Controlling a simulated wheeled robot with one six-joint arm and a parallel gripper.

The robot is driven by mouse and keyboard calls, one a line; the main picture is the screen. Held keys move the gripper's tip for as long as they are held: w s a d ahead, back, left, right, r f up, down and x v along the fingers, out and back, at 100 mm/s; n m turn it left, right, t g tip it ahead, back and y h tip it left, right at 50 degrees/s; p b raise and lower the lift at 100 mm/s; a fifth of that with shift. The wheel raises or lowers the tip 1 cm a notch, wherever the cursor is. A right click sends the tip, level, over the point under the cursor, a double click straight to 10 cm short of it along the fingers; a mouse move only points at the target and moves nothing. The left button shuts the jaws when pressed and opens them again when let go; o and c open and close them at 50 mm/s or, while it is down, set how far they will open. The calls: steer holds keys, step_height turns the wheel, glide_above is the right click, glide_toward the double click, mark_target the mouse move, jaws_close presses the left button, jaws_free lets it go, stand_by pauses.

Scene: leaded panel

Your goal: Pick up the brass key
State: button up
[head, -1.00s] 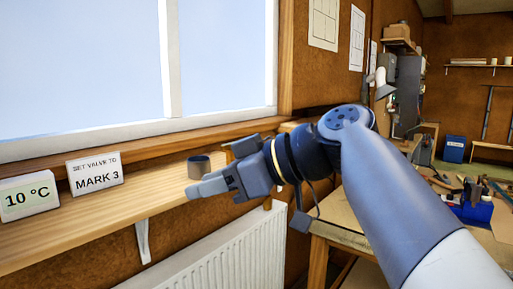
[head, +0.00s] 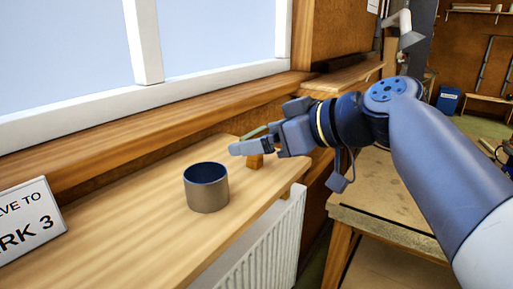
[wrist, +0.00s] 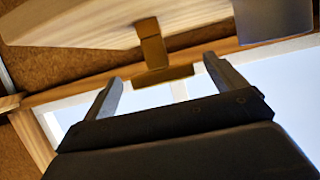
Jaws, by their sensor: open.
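The brass key (wrist: 153,46) shows in the wrist view as a T-shaped, orange-brown piece with a wide bar and a stem. In the wrist view my two fingertips (wrist: 163,72) lie on either side of the key's bar in the picture, with gaps on both sides. How far the key is beyond them I cannot tell.
A grey-brown cup (head: 207,190) with a blue inside stands on the sill, left of my gripper. A white sign (head: 28,225) is at the far left. The window frame (head: 200,82) rises behind. A radiator (head: 262,245) and a workbench (head: 385,205) are in front and right.

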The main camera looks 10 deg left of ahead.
steer(key=x, duration=0.3)
steer(key=shift+a+f+p, duration=0.25)
steer(key=shift+a+p, duration=0.05)
steer(key=shift+p, duration=0.05)
steer(key=c, duration=1.1)
steer(key=shift+r, duration=0.15)
